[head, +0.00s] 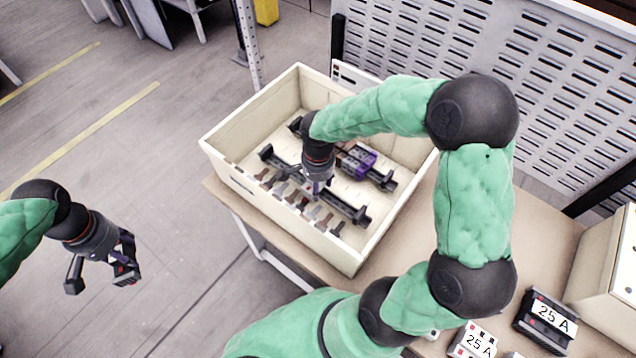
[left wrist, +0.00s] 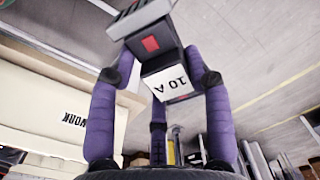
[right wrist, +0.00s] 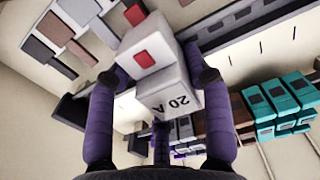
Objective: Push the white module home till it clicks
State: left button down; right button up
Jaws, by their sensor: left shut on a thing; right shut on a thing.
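A white module (right wrist: 162,62) marked 20 A, with a red square on its face, is between the fingers of my right gripper (right wrist: 160,85) in the right wrist view. In the head view my right gripper (head: 318,188) reaches down into the cream crate at the front black rail (head: 346,207); the module is mostly hidden there. The rail (right wrist: 72,108) passes behind the module. I cannot tell whether the module is fully seated. My left gripper (head: 124,264) is shut on a dark module (left wrist: 165,65) marked 10 A, held out over the floor.
The cream crate (head: 290,228) stands on a brown table (head: 425,225), its walls around my right gripper. A second rail (head: 384,182) carries several modules. Small coloured pieces lie along the crate's front. White (head: 475,342) and dark (head: 547,320) 25 A modules lie at lower right.

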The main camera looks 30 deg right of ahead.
jog(key=o, duration=1.4)
notch_tip(320, 180, up, 12)
jog(key=shift+r, duration=0.1)
pick_arm(q)
notch_tip(320, 180, up, 10)
jog(key=p, duration=0.9)
jog(key=shift+f+p, duration=0.15)
jog(key=shift+p, duration=0.2)
pick_arm(e)
notch_tip(320, 180, up, 12)
jog(key=shift+f, duration=0.1)
pick_arm(q)
jog(key=shift+f, duration=0.1)
